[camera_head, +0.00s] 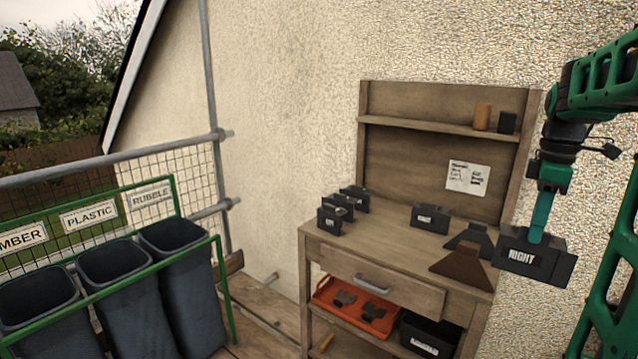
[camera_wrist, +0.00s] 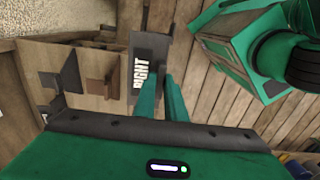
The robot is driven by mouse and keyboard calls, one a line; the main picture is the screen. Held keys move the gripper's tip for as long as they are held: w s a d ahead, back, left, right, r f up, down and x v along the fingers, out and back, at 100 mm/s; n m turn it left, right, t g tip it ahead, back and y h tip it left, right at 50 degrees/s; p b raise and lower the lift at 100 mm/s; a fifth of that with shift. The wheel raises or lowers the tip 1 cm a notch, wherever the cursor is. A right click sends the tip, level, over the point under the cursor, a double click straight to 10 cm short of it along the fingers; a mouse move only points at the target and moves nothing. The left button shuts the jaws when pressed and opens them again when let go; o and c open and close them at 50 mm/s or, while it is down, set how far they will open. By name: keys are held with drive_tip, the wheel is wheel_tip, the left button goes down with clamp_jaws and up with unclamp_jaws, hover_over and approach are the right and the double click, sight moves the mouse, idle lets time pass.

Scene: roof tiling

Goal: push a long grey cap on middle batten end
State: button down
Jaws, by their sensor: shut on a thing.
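My gripper (camera_head: 541,222) hangs to the right of the workbench, its teal fingers shut on a dark grey block-like cap marked RIGHT (camera_head: 528,262). In the wrist view the fingers (camera_wrist: 160,100) reach to the same cap, whose white lettering faces up the frame (camera_wrist: 148,50). The cap is held in the air beside the bench's right end. Several small dark grey caps (camera_head: 343,208) stand in a row at the bench's left end. Another labelled dark grey piece (camera_head: 430,218) stands near the back. No batten end can be made out in either view.
The wooden workbench (camera_head: 385,235) also carries a dark wedge-shaped piece (camera_head: 470,241) and a brown one (camera_head: 462,265). An orange tray (camera_head: 330,293) and a black bin (camera_head: 428,333) sit below. Dark bins (camera_head: 115,285) in a green frame and scaffold rails stand left.

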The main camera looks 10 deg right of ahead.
sight(499, 239)
drive_tip(key=shift+m, duration=0.7)
drive_tip(key=w+f, duration=0.2)
drive_tip(key=w+a+f, duration=0.1)
drive_tip(key=w+f, duration=0.1)
drive_tip(key=w+a+f, duration=0.1)
drive_tip(key=w+f, duration=0.1)
drive_tip(key=shift+w+f, duration=0.25)
drive_tip(key=shift+f, duration=0.1)
drive_tip(key=w+a+f+m, duration=0.2)
drive_tip(key=w+a+f, duration=0.2)
drive_tip(key=a+f, duration=0.4)
drive_tip(key=w+a+f+m, duration=0.2)
drive_tip(key=w+a+f, duration=0.2)
drive_tip(key=a+f, duration=0.5)
drive_tip(key=w+a+f+m, duration=0.2)
drive_tip(key=w+a+f, duration=0.2)
drive_tip(key=a+f, duration=0.4)
wheel_tip(499, 239, down, 5)
drive_tip(key=shift+a+r+m, duration=0.15)
drive_tip(key=shift+a+m, duration=0.25)
